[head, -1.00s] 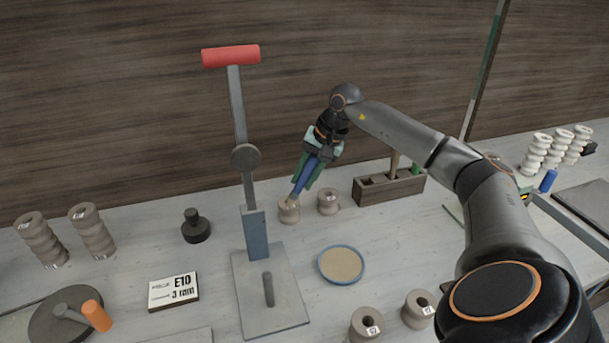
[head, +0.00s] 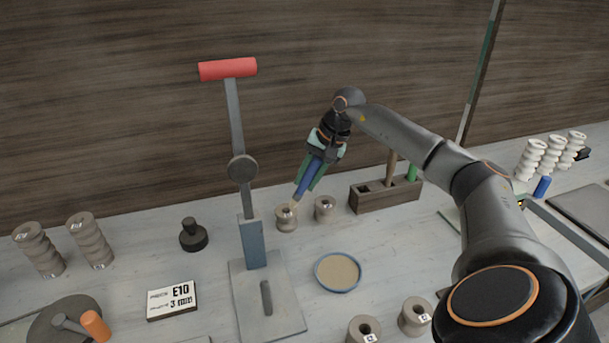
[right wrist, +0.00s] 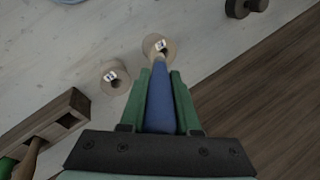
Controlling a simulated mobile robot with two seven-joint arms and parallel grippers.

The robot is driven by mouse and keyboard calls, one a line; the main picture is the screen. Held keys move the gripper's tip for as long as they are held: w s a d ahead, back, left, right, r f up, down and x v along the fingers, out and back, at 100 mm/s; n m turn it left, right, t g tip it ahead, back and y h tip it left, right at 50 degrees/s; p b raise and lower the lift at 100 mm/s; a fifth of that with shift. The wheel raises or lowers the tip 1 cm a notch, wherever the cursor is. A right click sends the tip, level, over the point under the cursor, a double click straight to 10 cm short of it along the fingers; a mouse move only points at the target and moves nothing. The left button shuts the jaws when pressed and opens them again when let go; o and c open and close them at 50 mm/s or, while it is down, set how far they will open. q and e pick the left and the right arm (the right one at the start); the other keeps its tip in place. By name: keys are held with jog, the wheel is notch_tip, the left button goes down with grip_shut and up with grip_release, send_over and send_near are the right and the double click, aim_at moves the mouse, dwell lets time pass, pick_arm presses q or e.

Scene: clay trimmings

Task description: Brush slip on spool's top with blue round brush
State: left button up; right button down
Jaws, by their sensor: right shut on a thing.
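My right gripper (head: 314,177) is shut on the blue round brush (head: 308,181), which points down and to the left. The brush also shows between the green fingers in the right wrist view (right wrist: 160,98). Its tip is at the top of a beige spool (head: 286,219), which stands upright on the table; I cannot tell whether the bristles touch it. The spool also shows in the right wrist view (right wrist: 152,42). A second spool (head: 325,210) stands just to its right. A blue-rimmed round dish of beige slip (head: 338,271) lies in front. My left gripper is out of view.
A lever press (head: 253,245) with a red handle stands left of the spools. A wooden tool holder (head: 386,194) is at the right. Two spools (head: 416,315) stand near the front. A sign (head: 172,300) and a dark weight (head: 193,236) are at the left.

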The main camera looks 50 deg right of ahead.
jog(key=shift+f+b, duration=0.35)
jog(key=shift+f, duration=0.15)
dwell(0.8)
jog(key=shift+r, duration=0.15)
jog(key=shift+r+p, duration=2.85)
jog(key=shift+r, duration=0.45)
jog(key=shift+f, duration=0.1)
